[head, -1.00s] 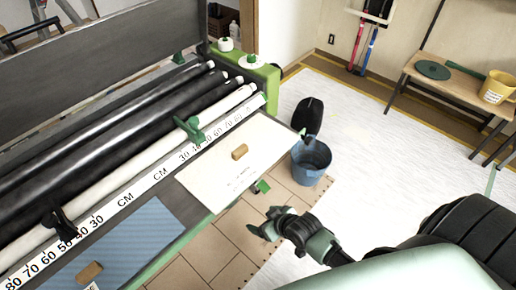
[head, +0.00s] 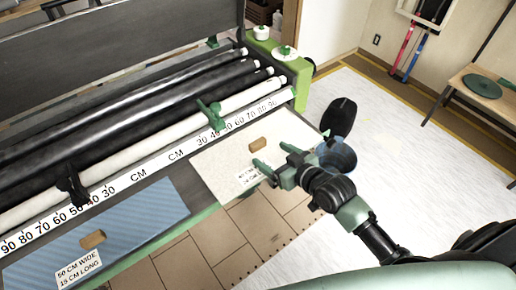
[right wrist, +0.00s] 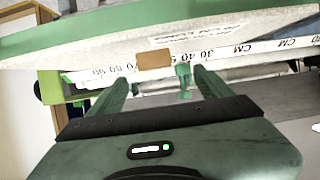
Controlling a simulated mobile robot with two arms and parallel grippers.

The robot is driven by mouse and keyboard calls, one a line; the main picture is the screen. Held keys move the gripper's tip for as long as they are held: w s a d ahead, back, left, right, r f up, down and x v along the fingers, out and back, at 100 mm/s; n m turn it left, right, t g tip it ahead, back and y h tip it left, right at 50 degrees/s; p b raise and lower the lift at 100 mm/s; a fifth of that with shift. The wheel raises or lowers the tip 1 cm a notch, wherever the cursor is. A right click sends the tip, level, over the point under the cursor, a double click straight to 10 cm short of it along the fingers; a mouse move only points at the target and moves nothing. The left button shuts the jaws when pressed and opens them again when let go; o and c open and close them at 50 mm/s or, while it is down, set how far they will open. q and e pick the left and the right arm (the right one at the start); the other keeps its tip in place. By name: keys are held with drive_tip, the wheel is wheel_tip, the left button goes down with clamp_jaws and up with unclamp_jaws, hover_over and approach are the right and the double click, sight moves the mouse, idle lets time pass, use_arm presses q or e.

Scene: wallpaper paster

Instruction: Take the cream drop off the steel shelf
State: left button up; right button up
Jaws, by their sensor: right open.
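The cream drop (head: 218,168) lies flat at the right end of the steel shelf (head: 118,212), with a small wooden block (head: 258,144) on it and printed text partly covered by my right gripper. My right gripper (head: 268,164) is open and empty at the drop's front right part, just short of the block. In the right wrist view the block (right wrist: 154,58) shows beyond and between the two open fingers (right wrist: 162,88), with the drop (right wrist: 95,50) seen at a shallow angle. I cannot tell whether the fingers touch the drop. My left gripper is out of view.
A blue drop (head: 130,222) with its own block (head: 93,239) and label lies left on the shelf. Rollers and a centimetre scale (head: 170,155) run behind. A blue bucket (head: 338,158) and black object (head: 340,116) stand right. The white floor (head: 430,170) farther right is clear.

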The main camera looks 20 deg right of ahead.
sight(260, 144)
drive_tip(key=x, duration=0.5)
drive_tip(key=d+p+x, duration=0.1)
drive_tip(key=x, duration=0.1)
drive_tip(key=shift+w+a, duration=0.15)
drive_tip(key=shift+w, duration=0.35)
drive_tip(key=c, duration=1.6)
